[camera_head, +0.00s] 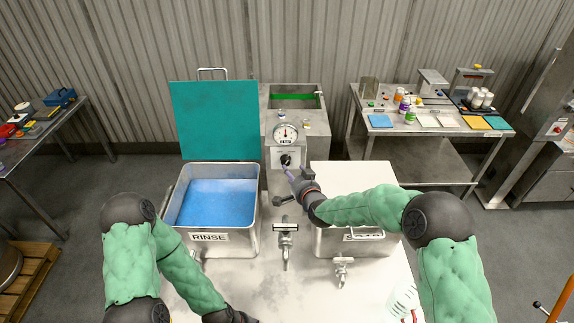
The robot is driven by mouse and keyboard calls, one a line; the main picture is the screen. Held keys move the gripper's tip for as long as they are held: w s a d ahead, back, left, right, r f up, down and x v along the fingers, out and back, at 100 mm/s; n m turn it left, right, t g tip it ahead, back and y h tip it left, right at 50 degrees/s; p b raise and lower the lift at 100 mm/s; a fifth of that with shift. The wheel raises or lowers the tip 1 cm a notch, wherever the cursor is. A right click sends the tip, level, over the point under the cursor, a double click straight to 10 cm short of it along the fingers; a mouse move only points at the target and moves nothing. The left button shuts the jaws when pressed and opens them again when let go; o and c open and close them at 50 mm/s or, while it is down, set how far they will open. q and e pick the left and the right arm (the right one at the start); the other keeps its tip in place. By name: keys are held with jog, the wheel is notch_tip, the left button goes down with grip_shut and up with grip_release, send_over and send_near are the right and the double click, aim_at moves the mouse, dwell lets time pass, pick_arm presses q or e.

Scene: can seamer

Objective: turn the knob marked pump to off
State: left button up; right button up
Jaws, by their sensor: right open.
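A black knob (286,160) sits on the pale front plate of a grey metal unit, below a round white dial gauge (285,133). The marking by the knob is too small to read, and I cannot tell its setting. My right gripper (286,186) is open, just below and to the right of the knob, with one finger reaching up close to it. I cannot tell whether that finger touches the knob. My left gripper (243,318) is low at the bottom edge, mostly cut off, far from the knob.
An open bin marked RINSE (209,237) holds blue liquid, with its teal lid (215,120) raised behind. A closed metal bin (350,176) stands under my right forearm. Taps (286,240) stand between and in front of the bins. A side table (430,150) holds bottles and trays.

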aim_at(286, 164)
jog(key=x, duration=0.7)
jog(key=shift+w+f, duration=0.1)
